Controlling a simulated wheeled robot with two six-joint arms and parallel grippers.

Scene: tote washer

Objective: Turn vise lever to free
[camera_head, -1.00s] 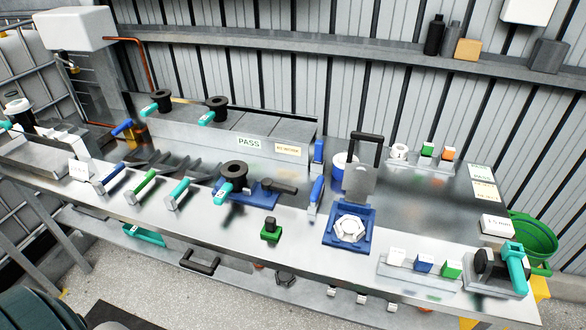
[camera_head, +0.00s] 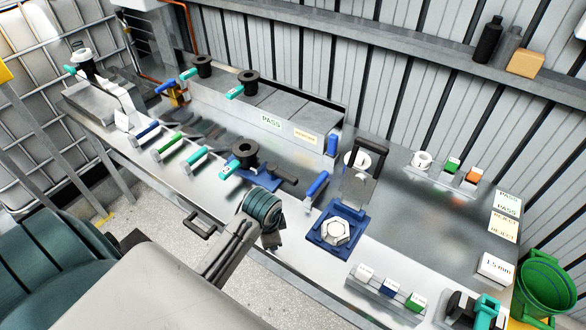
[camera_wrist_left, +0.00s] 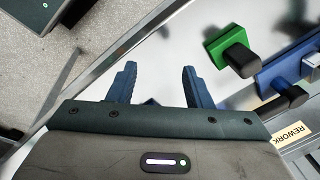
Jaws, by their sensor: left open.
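The vise (camera_head: 262,187) is a blue fixture on the steel bench, with a black ring part carrying a teal handle (camera_head: 231,170) at its left. Its black lever (camera_head: 283,174) points right along the bench. My left gripper (camera_head: 271,240) is in front of and below the vise at the bench's front edge, apart from the lever. In the left wrist view, my left gripper (camera_wrist_left: 157,70) has its two blue fingers spread with nothing between them. A blue fixture with a black part (camera_wrist_left: 290,97), probably the vise, shows at the right there. My right gripper is not in view.
A green block with a black knob (camera_wrist_left: 232,52) stands close to my fingers; my gripper hides it in the head view. A blue clamp fixture (camera_head: 322,232) with a hex part and a blue-handled tool (camera_head: 318,186) stand right of the vise. A grey box (camera_head: 262,112) is behind.

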